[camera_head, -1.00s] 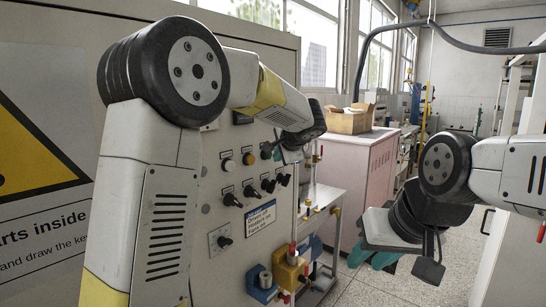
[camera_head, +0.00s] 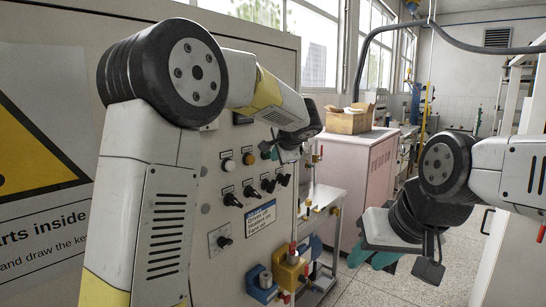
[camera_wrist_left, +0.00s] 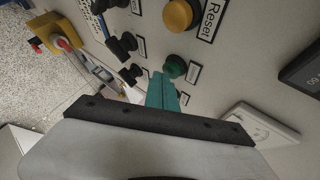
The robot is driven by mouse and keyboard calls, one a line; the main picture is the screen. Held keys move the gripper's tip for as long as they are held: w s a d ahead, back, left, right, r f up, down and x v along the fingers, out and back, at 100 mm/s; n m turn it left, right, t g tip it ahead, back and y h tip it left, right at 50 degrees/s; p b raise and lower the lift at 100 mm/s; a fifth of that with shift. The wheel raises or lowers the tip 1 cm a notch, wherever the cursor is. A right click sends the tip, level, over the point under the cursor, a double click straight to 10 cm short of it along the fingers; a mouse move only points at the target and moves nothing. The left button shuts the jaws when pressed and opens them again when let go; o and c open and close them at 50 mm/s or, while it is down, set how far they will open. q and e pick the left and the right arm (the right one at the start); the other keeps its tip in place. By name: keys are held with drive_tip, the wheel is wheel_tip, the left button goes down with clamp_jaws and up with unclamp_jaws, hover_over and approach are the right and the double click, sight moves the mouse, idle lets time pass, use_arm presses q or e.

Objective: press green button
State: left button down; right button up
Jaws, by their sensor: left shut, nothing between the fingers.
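The green button (camera_wrist_left: 174,66) is round and sits on the light panel, beside the yellow Reset button in the left wrist view. My left gripper (camera_wrist_left: 162,86) is shut and empty, with its teal fingertips just beside and below the green button in that view. I cannot tell if they touch it. In the head view, my left gripper (camera_head: 288,154) is close to the panel face and the green button is hidden.
The control panel (camera_head: 215,270) has several black knobs (camera_head: 268,185), a white button (camera_head: 229,165) and an orange-yellow button (camera_head: 265,150). A pink cabinet (camera_head: 355,175) with a cardboard box (camera_head: 347,121) stands behind. Open floor (camera_head: 365,290) lies between the panel and my right arm.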

use_arm(q)
drive_tip(key=shift+w+a, duration=0.15)
drive_tip(key=shift+a, duration=0.05)
idle(0.4)
drive_tip(key=shift+s+d, duration=0.55)
drive_tip(key=shift+d, duration=0.15)
drive_tip(key=s+d, duration=0.1)
drive_tip(key=d, duration=0.1)
drive_tip(key=s+d, duration=0.2)
idle(0.5)
idle(0.4)
